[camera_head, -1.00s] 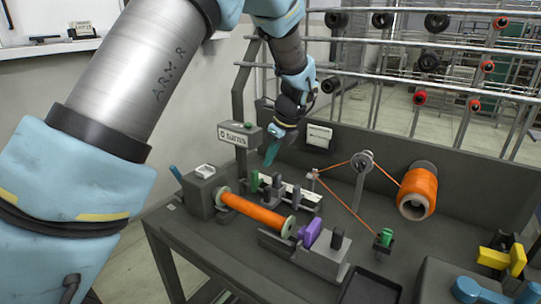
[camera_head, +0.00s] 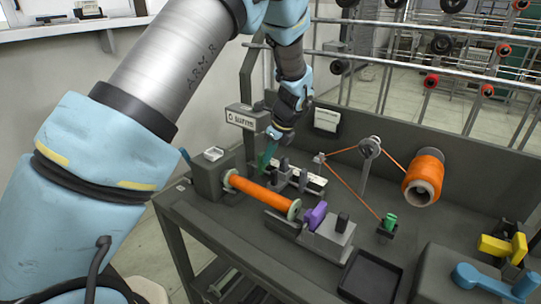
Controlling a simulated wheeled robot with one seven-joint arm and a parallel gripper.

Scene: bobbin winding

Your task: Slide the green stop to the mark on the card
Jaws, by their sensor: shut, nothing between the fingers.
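My gripper (camera_head: 269,150), with green-teal fingers, points down at the left end of the rail behind the orange bobbin (camera_head: 262,192). It is shut with nothing between the fingers. The green stop (camera_head: 259,164) is at the fingertips, largely hidden by them; I cannot tell whether they touch. Dark upright pieces (camera_head: 283,166) stand to its right on the rail. A pale strip (camera_head: 316,182) lies along the rail's right part. A small white card (camera_head: 326,120) is on the back panel; its mark is too small to read.
A counter sign (camera_head: 241,118) stands behind the rail. The purple piece (camera_head: 315,215) and grey tailstock (camera_head: 329,236) are at the bobbin's right end. Orange thread runs over a post pulley (camera_head: 369,146) to a spool (camera_head: 424,176). A black tray (camera_head: 370,277) lies at the front.

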